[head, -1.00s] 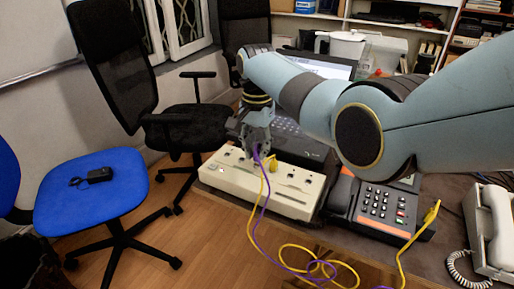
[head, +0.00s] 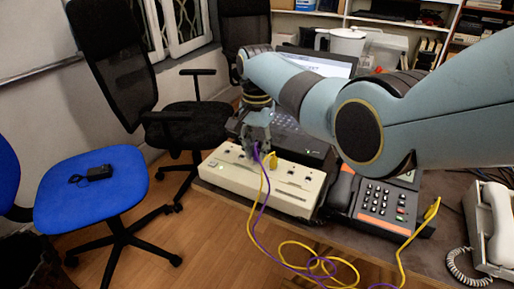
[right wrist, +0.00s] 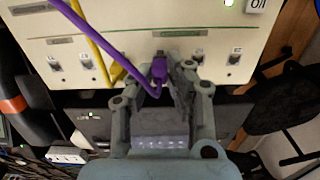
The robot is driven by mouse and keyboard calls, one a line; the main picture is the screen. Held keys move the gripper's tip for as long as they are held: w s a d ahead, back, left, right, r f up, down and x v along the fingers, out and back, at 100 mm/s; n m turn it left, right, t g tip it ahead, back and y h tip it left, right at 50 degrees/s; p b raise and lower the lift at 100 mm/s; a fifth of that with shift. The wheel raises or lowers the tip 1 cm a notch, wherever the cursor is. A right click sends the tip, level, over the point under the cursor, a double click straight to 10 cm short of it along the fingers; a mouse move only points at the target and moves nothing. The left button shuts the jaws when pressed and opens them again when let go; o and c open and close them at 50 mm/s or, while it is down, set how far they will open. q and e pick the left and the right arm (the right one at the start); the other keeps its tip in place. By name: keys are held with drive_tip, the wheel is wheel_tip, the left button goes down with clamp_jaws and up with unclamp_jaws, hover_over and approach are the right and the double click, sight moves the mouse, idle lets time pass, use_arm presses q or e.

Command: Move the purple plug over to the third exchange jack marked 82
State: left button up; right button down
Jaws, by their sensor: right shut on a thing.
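The cream exchange box (head: 222,181) lies on the table, with a row of small jacks on its top. My right gripper (right wrist: 170,75) is shut on the purple plug (right wrist: 159,68) at the jack row in the right wrist view. Whether the plug is seated in a jack cannot be told. In the head view my right gripper (head: 257,146) is low over the box and hides the plug. Other jacks, such as one jack (right wrist: 235,58), show on both sides of the fingers. Their labels are too small to read surely. My left gripper is not in view.
A yellow plug (head: 271,158) stands in the box right beside my right gripper. Yellow and purple cables (head: 258,200) hang over the box's front. A dark desk phone (head: 378,205) is right of the box, a laptop (head: 312,63) behind it, a white handset (head: 497,225) far right.

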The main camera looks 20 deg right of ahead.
drive_tip(key=shift+f, duration=0.3)
drive_tip(key=c, duration=1.2)
unclamp_jaws()
wheel_tip(320, 180, up, 12)
